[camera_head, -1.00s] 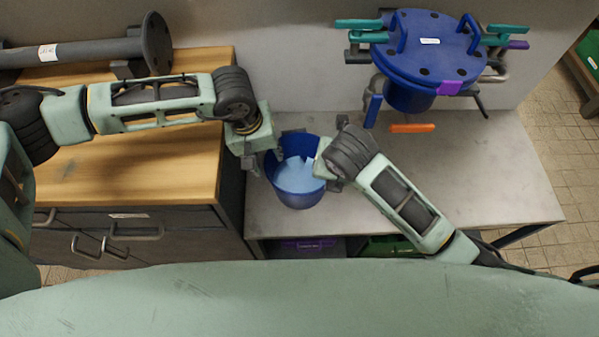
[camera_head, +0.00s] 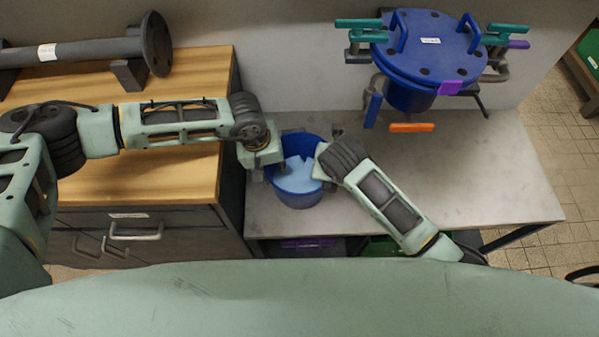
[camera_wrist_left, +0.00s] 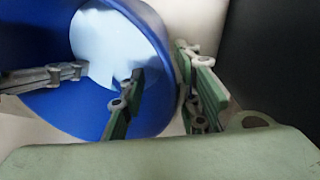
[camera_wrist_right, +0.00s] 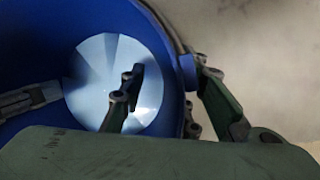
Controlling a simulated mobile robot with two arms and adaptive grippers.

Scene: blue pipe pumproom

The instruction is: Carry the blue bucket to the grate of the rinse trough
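The blue bucket (camera_head: 296,196) stands upright on the grey table between my two grippers, with something pale blue inside. My left gripper (camera_head: 268,170) is at its left rim. In the left wrist view, one finger is inside the bucket (camera_wrist_left: 62,118) and the other outside, spread apart with the rim between them. My right gripper (camera_head: 320,172) is at the right rim. In the right wrist view its fingers (camera_wrist_right: 175,100) also straddle the rim, apart. Contact with the wall is unclear. I cannot make out the rinse trough or its grate.
The grey table (camera_head: 470,190) is clear to the right of the bucket. A blue flanged vessel (camera_head: 428,50) with coloured handles is at the back. An orange handle (camera_head: 411,127) sits below it. A wooden bench (camera_head: 150,180) with drawers and a dark pipe (camera_head: 80,50) is left.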

